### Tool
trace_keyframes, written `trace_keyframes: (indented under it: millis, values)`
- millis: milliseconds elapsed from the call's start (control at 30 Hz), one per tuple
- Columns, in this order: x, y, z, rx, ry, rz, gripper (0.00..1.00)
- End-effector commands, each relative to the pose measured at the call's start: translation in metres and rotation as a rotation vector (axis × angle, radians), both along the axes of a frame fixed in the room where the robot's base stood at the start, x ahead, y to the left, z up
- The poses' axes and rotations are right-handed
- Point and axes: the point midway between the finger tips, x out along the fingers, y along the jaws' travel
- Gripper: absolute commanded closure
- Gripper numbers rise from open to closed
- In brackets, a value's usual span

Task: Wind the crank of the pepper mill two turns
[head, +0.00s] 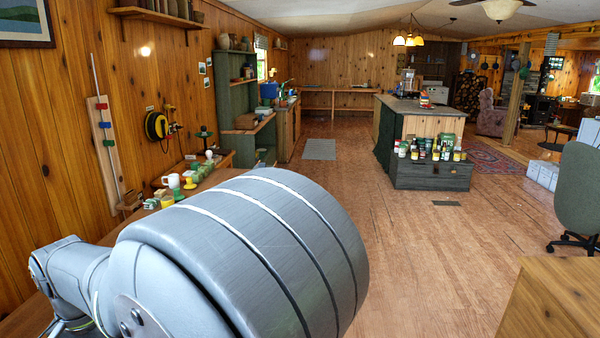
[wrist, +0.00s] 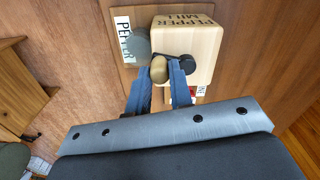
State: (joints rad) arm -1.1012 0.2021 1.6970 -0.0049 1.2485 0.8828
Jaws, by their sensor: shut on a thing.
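The pepper mill (wrist: 196,42) is a pale wooden block with dark "PEPPER MILL" lettering on top, in the upper middle of the wrist view. It sits by a brown wooden board with a white "PEPPER" label (wrist: 124,38). A dark grey round part (wrist: 136,41) is at its left side, and a small dark round part (wrist: 187,63) is at its near side. My gripper (wrist: 160,73) has its blue fingers closed around the tan rounded crank knob (wrist: 158,68). The crank arm is mostly hidden. I cannot make out the mill in the head view, where my arm blocks much of the foreground.
A wooden piece (wrist: 25,85) stands at the left of the wrist view. A red and white item (wrist: 193,93) lies close beside my right finger. The floor beyond is open.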

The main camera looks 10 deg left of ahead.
Motion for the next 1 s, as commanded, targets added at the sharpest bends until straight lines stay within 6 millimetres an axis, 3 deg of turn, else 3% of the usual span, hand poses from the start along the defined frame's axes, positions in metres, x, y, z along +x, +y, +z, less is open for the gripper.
trace_keyframes:
  millis: [833,1000]
  values:
    - [-0.0057,0.0029,0.0018,0.004,-0.001,-0.178,1.00]
    - [-0.0087,0.0045,0.0018,0.005,-0.001,-0.278,1.00]
